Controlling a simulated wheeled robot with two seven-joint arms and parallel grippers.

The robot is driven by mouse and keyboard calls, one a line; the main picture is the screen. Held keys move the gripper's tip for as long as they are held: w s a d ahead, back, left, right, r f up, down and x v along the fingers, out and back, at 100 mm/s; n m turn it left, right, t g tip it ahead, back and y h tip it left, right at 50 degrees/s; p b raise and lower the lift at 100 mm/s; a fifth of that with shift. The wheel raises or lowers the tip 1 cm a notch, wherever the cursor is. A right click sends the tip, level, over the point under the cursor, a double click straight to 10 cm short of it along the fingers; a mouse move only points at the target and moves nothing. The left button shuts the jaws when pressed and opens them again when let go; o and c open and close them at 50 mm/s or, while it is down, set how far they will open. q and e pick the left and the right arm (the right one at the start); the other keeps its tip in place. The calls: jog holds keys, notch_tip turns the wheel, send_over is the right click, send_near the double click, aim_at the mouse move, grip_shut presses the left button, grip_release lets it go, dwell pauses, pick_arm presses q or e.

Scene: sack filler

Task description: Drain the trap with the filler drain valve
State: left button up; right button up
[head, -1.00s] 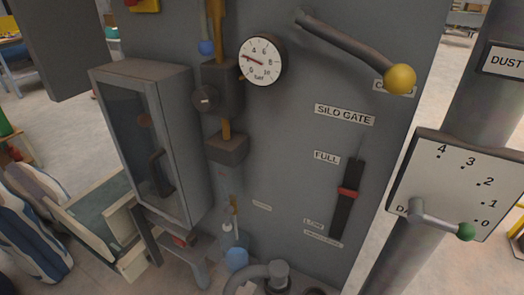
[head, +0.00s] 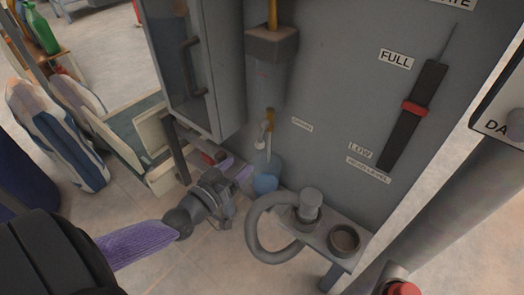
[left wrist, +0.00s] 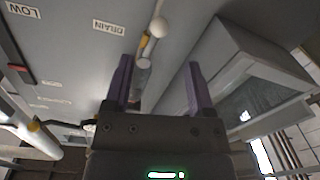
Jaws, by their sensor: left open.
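The trap (head: 270,80) hangs under a dark block on the grey panel. Below it is the small filler drain valve (head: 268,122) with a brass stem and a pale lever. In the left wrist view the valve (left wrist: 145,42) shows beyond my fingertips, with a white ball knob (left wrist: 158,27) and a DRAIN label (left wrist: 108,27) near it. My left gripper (head: 237,170) has purple fingers, open and empty, below and left of the valve, apart from it. It also shows in the left wrist view (left wrist: 161,66). My right gripper is out of view.
A blue container (head: 265,174) stands under the valve, close beside my left fingers. A glazed cabinet (head: 226,70) juts out to the left of the trap. A curved grey pipe (head: 255,235) lies right of my gripper. A level slider (head: 412,115) is further right.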

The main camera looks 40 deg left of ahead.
aim_at(258, 146)
pick_arm(q)
jog(key=w+b, duration=0.2)
jog(key=w, duration=0.6)
jog(key=shift+w+d+b, duration=0.1)
jog(key=shift+w+b, duration=0.15)
jog(key=shift+b, duration=0.1)
jog(key=shift+w, duration=0.4)
jog(key=c, duration=0.9)
grip_shut()
